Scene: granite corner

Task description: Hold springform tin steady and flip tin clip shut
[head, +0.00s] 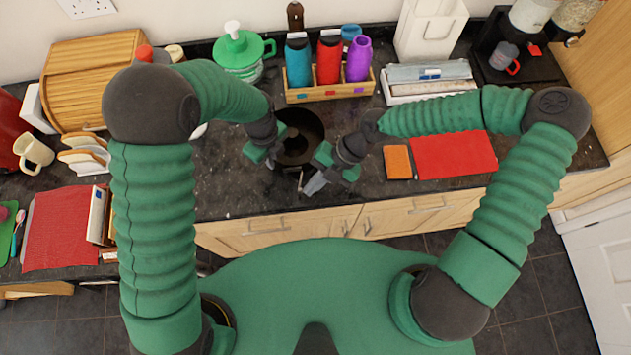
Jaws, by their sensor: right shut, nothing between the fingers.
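The springform tin (301,128) is a dark round tin standing on the dark granite counter near its front edge. My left gripper (270,158) is at the tin's left side, close to its wall. Whether its fingers grip the wall is too small to tell. My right gripper (316,184) is shut and empty, low at the tin's front right, near the counter edge. The tin clip cannot be made out clearly; the tin's front is partly hidden by my grippers.
A wooden rack of coloured bottles (330,92) stands behind the tin. An orange sponge-like block (397,162) and a red cloth (452,156) lie to the right. A green-lidded jar (238,50) stands at the back left.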

